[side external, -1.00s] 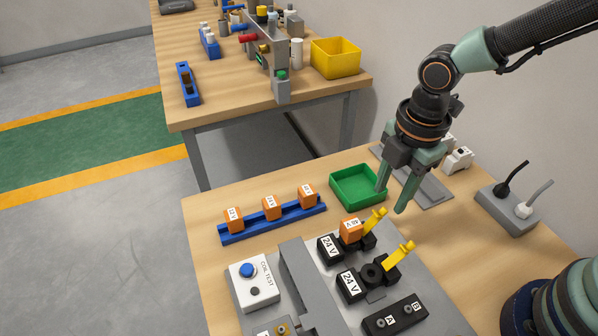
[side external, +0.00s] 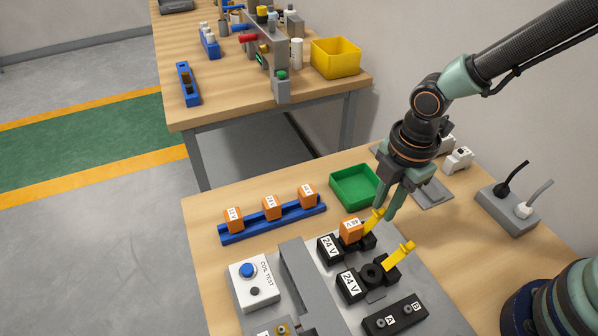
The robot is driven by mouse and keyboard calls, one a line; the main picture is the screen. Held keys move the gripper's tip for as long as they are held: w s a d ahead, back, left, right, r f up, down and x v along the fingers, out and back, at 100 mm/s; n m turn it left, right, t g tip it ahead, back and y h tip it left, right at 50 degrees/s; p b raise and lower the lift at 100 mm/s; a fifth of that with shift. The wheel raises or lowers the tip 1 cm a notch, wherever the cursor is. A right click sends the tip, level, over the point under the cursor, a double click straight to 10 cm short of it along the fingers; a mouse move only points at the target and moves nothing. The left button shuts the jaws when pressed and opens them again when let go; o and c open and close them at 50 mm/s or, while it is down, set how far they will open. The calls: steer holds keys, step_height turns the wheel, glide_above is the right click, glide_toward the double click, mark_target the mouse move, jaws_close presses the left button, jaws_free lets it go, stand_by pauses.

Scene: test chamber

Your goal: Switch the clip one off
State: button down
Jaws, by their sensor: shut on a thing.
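Two black sockets marked 24 V stand on the grey plate. The rear socket (side external: 328,247) holds an orange relay (side external: 352,230) and has a yellow clip (side external: 371,223) on its right. The front socket (side external: 350,286) holds no relay, and its yellow clip (side external: 399,256) tilts up to the right. My gripper (side external: 383,213) points down at the rear socket, shut on the rear yellow clip. The fingers partly hide the clip's upper end.
A green tray (side external: 342,199) stands just behind my gripper. A blue rail (side external: 234,240) with several orange relays lies left. A white coil test box (side external: 266,294) and a black A/B box (side external: 380,326) are in front. A grey cable box (side external: 507,212) stands right.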

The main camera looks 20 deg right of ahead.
steer(key=shift+s+d+f+t, duration=0.1)
steer(key=shift+d+f+t, duration=0.2)
steer(key=shift+d, duration=0.1)
steer(key=c, duration=0.8)
jaws_free()
steer(key=shift+c, duration=0.2)
steer(key=shift+r, duration=0.1)
steer(key=shift+r, duration=0.2)
step_height(320, 180, up, 12)
steer(key=s, duration=0.1)
steer(key=shift+d+f, duration=0.25)
steer(key=shift+d, duration=0.05)
steer(key=shift+s, duration=0.1)
